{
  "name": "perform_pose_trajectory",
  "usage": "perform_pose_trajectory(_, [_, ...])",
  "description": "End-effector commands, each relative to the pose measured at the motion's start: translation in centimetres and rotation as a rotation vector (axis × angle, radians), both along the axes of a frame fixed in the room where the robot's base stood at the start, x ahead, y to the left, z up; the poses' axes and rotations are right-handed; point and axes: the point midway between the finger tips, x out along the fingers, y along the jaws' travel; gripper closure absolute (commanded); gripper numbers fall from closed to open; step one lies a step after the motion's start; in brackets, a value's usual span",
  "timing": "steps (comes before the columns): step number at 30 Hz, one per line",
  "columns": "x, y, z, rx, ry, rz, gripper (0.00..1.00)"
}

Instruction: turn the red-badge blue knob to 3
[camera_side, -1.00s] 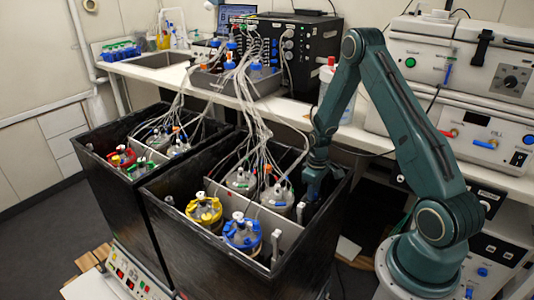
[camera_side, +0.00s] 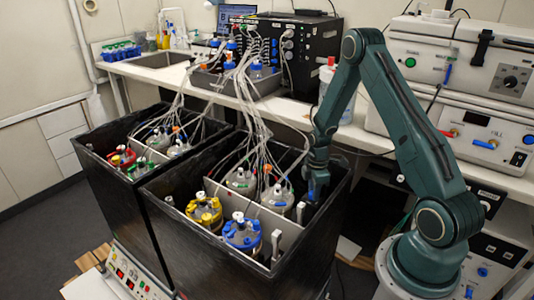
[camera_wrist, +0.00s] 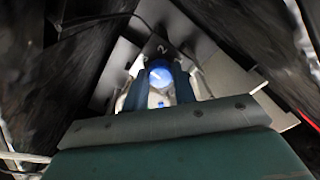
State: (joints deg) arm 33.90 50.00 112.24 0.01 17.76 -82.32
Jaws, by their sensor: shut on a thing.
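My gripper (camera_side: 315,192) reaches down inside the right black bin, at its back right corner. In the wrist view my gripper (camera_wrist: 160,85) has its two fingers closed around the sides of a round blue knob (camera_wrist: 161,72). The knob's blue face shows between the fingers, with a pale mark on it. A grey plate (camera_wrist: 205,65) lies behind the knob, with a dark figure that looks like a 2 (camera_wrist: 162,49) just above it. No red badge can be made out, and the other dial figures are hidden or too small to read.
The right bin (camera_side: 190,250) has tall black walls close around my gripper. Yellow-topped (camera_side: 204,212) and blue-topped (camera_side: 242,232) vessels stand in its front half. Tubes (camera_side: 262,130) hang down to the vessels left of my gripper. A white bench (camera_side: 300,112) runs behind.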

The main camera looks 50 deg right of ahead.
Motion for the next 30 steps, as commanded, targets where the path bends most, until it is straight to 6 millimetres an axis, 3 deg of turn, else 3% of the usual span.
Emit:
perform_pose_trajectory(19, [0.06,0.01,0.02,0.000,-0.001,0.070,0.96])
perform_pose_trajectory(20, [0.06,0.01,0.02,0.000,-0.001,0.070,0.68])
perform_pose_trajectory(22, [0.06,0.00,0.02,0.000,-0.001,0.070,0.54])
perform_pose_trajectory(30, [0.03,0.01,0.01,0.000,0.000,0.068,0.52])
